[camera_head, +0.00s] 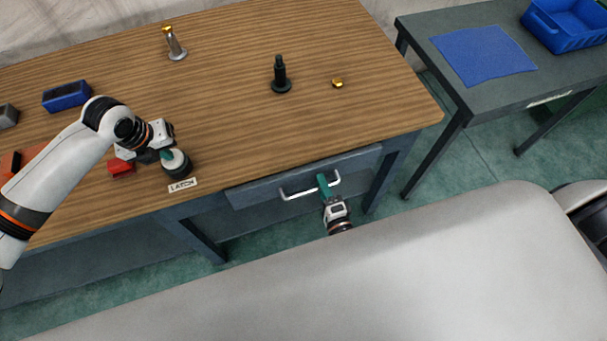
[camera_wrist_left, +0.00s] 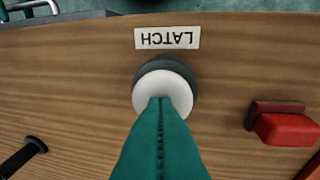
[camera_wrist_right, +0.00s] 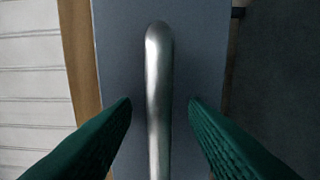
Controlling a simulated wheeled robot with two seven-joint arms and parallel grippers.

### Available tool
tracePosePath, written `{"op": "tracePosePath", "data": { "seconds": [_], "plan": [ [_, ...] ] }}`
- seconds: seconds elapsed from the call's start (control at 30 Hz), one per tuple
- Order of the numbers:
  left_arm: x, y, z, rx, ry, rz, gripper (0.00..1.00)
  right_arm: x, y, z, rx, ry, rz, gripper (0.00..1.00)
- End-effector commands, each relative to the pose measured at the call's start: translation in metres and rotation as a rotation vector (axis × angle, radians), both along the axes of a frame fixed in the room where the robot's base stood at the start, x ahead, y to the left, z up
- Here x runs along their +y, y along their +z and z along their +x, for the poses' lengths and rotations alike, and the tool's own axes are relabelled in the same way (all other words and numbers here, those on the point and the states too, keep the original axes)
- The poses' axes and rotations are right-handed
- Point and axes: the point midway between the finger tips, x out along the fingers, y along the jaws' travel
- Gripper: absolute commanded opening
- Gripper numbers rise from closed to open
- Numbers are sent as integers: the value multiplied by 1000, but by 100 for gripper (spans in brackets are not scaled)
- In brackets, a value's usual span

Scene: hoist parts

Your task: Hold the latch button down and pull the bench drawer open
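The latch button (camera_head: 177,163) is a white cap on a dark round base beside a LATCH label (camera_head: 183,185). My left gripper (camera_head: 165,154) has its green fingers shut together. In the left wrist view its tip overlaps the white cap (camera_wrist_left: 178,83); I cannot tell how far the cap is pressed. The grey drawer (camera_head: 250,194) sits under the bench's front edge, with a silver bar handle (camera_head: 298,193). My right gripper (camera_head: 324,186) is at the handle. In the right wrist view its fingers are open, one on each side of the bar (camera_wrist_right: 158,90), with gaps showing.
A red block (camera_head: 121,167) lies near the left gripper. A blue block (camera_head: 67,96), a silver post with a gold top (camera_head: 174,45), a black post (camera_head: 280,77) and a gold nut (camera_head: 338,83) stand farther back. A side table (camera_head: 500,95) is at right.

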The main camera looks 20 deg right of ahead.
Motion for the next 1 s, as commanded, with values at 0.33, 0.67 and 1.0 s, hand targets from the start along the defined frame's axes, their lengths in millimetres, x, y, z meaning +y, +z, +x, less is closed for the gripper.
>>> {"op": "tracePosePath", "data": {
  "seconds": [0.33,0.67,1.0],
  "plan": [
    [0,-2,-2,6,0,2,0,0,0,0,0,0,0,0],
    [0,-2,-2,5,0,2,0,0,0,-12,0,1,0,0],
    [0,-2,-1,5,0,2,0,0,0,-29,0,1,-1,0]
  ]
}}
